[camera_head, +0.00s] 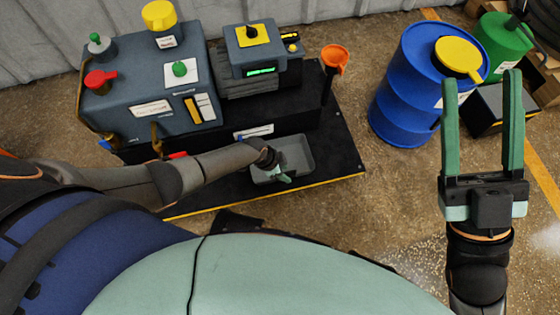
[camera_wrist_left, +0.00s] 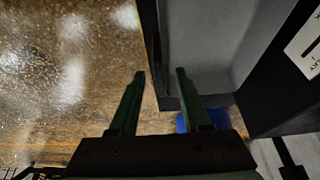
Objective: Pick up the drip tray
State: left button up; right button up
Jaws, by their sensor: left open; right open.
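The drip tray (camera_head: 299,150) is a shallow grey rectangular tray on the black base plate, in front of the machine. It also fills the upper middle of the left wrist view (camera_wrist_left: 205,45). My left gripper (camera_head: 282,174) is at the tray's left front part in the head view, small and partly hidden by its own wrist. In the left wrist view its open green fingers (camera_wrist_left: 160,73) lie either side of the tray's rim line, with nothing held; I cannot tell whether they touch it. My right gripper (camera_head: 483,82) is open, empty and raised at the right, far from the tray.
The grey-blue machine (camera_head: 150,95) stands behind the tray. An orange funnel (camera_head: 334,58) rises at the base plate's back right. A blue drum (camera_head: 408,90) and green canister (camera_head: 500,45) stand at right. The floor before the plate (camera_head: 370,205) is clear.

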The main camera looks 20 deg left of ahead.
pick_arm(q)
grip_shut()
dwell(1.4)
